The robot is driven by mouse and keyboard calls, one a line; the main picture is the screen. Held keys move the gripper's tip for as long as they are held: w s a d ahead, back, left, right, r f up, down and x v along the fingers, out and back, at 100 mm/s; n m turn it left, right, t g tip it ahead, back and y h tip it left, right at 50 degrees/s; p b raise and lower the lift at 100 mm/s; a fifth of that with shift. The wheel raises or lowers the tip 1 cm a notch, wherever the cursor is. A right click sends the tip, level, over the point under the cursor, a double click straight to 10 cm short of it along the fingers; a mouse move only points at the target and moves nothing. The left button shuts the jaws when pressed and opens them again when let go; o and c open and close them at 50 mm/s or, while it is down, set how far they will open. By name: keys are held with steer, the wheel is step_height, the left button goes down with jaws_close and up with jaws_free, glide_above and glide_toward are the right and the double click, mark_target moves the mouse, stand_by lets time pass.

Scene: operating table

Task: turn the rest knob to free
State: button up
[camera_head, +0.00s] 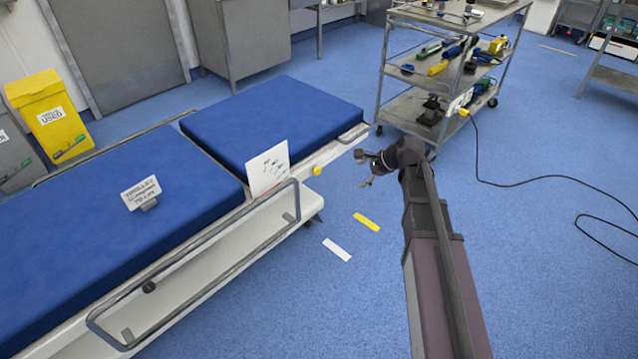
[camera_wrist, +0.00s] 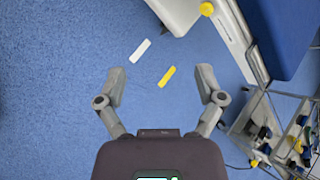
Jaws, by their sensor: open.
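A small yellow knob (camera_head: 317,170) sits on the side rail of the operating table (camera_head: 330,150), near the end of the blue back section. I take it for the rest knob; which setting it points to is too small to tell. It also shows in the wrist view (camera_wrist: 207,9) at the top edge. My gripper (camera_head: 364,168) is open and empty. It is in the air to the right of the knob, apart from it.
A white card (camera_head: 268,170) stands by the side rail. A metal loop rail (camera_head: 200,262) runs along the near side. White (camera_head: 337,250) and yellow (camera_head: 367,222) strips lie on the floor. A tool trolley (camera_head: 405,72) stands behind my arm, with a black cable (camera_head: 510,184) on the floor.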

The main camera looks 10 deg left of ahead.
mark_target(318, 171)
steer(key=w+a+f+m+t+y+b, duration=0.1)
steer(key=w+a+f+m+y+b, duration=0.1)
steer(key=w+f+m+b, duration=0.4)
steer(key=w+a+f+m+t+y+b, duration=0.2)
steer(key=w+f+m+b, duration=0.4)
steer(key=b, duration=0.7)
steer(key=shift+w+a+f+t+b, duration=0.3)
steer(key=shift+w+f+b, duration=0.05)
steer(key=shift+w+f, duration=0.7)
steer(key=shift+a, duration=0.1)
steer(key=b+x, duration=0.5)
steer(key=x, duration=0.8)
steer(key=shift+w+a, duration=0.15)
steer(key=shift+a, duration=0.15)
